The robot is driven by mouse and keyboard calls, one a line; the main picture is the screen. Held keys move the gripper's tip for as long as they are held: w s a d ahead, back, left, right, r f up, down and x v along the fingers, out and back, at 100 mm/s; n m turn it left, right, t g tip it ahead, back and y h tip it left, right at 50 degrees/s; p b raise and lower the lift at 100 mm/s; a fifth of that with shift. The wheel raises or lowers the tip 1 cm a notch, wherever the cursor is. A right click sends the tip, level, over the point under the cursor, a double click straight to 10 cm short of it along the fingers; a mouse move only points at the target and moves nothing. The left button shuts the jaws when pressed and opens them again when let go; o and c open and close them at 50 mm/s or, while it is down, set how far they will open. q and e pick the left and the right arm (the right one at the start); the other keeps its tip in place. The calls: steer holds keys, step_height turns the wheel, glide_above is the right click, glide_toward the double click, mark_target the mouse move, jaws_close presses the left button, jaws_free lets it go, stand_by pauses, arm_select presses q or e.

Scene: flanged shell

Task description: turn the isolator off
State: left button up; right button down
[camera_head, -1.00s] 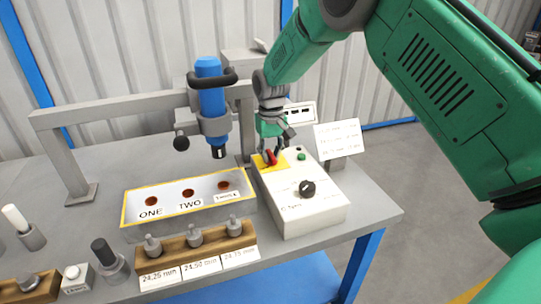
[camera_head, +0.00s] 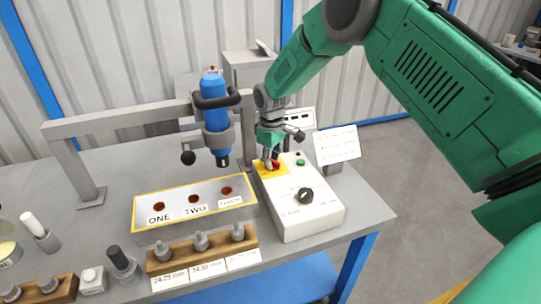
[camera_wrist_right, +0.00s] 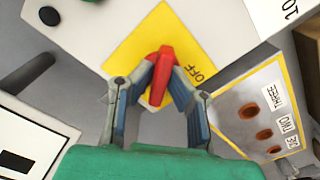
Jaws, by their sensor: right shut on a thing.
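The isolator is a red handle on a yellow plate (camera_wrist_right: 137,44), at the far left corner of a white control box (camera_head: 310,219). In the head view the fingers hide part of the handle. My left gripper is not in view.
The control box also carries a black knob (camera_head: 305,195) and a green button (camera_head: 300,162). A blue drill (camera_head: 215,105) on a grey frame stands left of my gripper. A tray with holes (camera_head: 150,233) lies in front. A sign (camera_head: 337,145) stands to the right.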

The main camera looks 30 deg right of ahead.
steer(key=n, duration=0.1)
steer(key=n+p, duration=0.1)
steer(key=n, duration=0.1)
steer(key=shift+w+d+r, duration=0.1)
steer(key=shift+r, duration=0.1)
steer(key=n+p, duration=0.1)
steer(key=n, duration=0.1)
steer(key=shift+n, duration=0.3)
steer(key=n+p, duration=0.1)
steer(key=n, duration=0.4)
steer(key=shift+w, duration=0.1)
steer(key=shift+r+n, duration=0.1)
steer(key=shift+n, duration=0.2)
steer(key=c, duration=1.6)
jaws_free()
